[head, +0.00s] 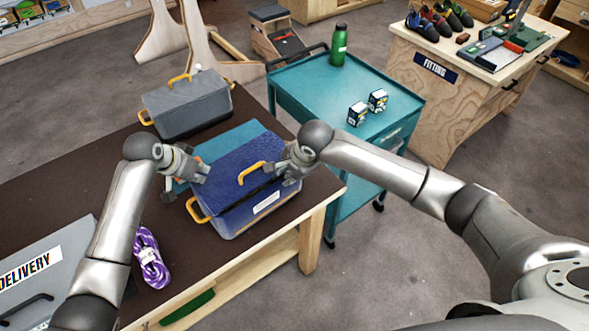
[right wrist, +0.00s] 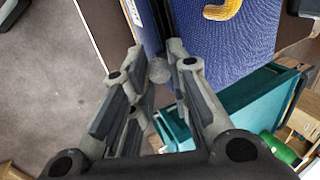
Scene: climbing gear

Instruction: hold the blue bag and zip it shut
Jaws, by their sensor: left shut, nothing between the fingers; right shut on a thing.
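The blue bag (head: 232,172) with yellow handles and a white label sits on the dark table, near its right edge. Its top looks mostly flat; I cannot see how far the zip is closed. My left gripper (head: 204,172) is shut and empty beside the bag's left end. My right gripper (head: 277,169) is at the bag's right end. In the right wrist view, its fingers (right wrist: 164,50) are shut on a small grey round piece (right wrist: 159,70), which looks like the zip pull, beside the blue fabric (right wrist: 235,60).
A grey bag (head: 188,105) with yellow handles stands behind on the dark table (head: 90,185). A purple rope (head: 151,258) lies in front. A teal cart (head: 310,90) with a green bottle (head: 339,45) and two small boxes (head: 366,108) stands close to the right.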

